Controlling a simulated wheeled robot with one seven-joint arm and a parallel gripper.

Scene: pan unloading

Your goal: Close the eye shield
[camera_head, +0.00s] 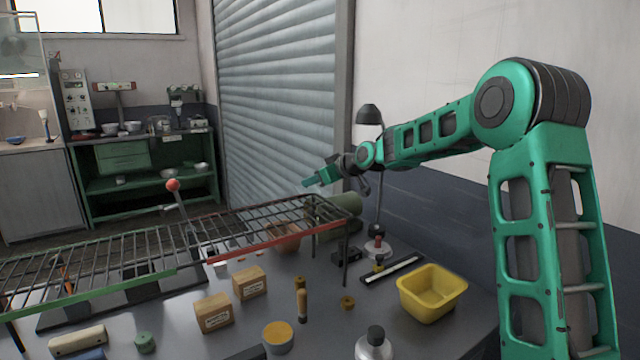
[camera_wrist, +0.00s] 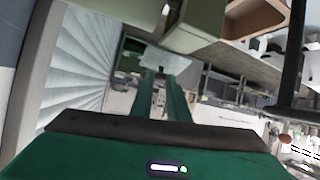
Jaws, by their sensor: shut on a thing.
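The eye shield, a small pale see-through panel (camera_wrist: 158,60), shows at the tips of my gripper in the wrist view. My gripper (camera_wrist: 160,78) has its two green fingers close around the panel's lower edge. In the head view my gripper (camera_head: 312,181) is above the back end of the wire rack, beside an olive-green rounded machine body (camera_head: 343,206). Green housing parts (camera_wrist: 195,25) of it seem to fill the top of the wrist view. The shield is too small to make out in the head view, and its hinge cannot be seen.
The raised wire rack (camera_head: 276,238) spans the bench in front of the machine. A desk lamp (camera_head: 370,115) stands close behind my wrist. A yellow tub (camera_head: 432,292), two cardboard boxes (camera_head: 213,312) and small jars crowd the bench top. A shutter (camera_head: 275,90) closes the back.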

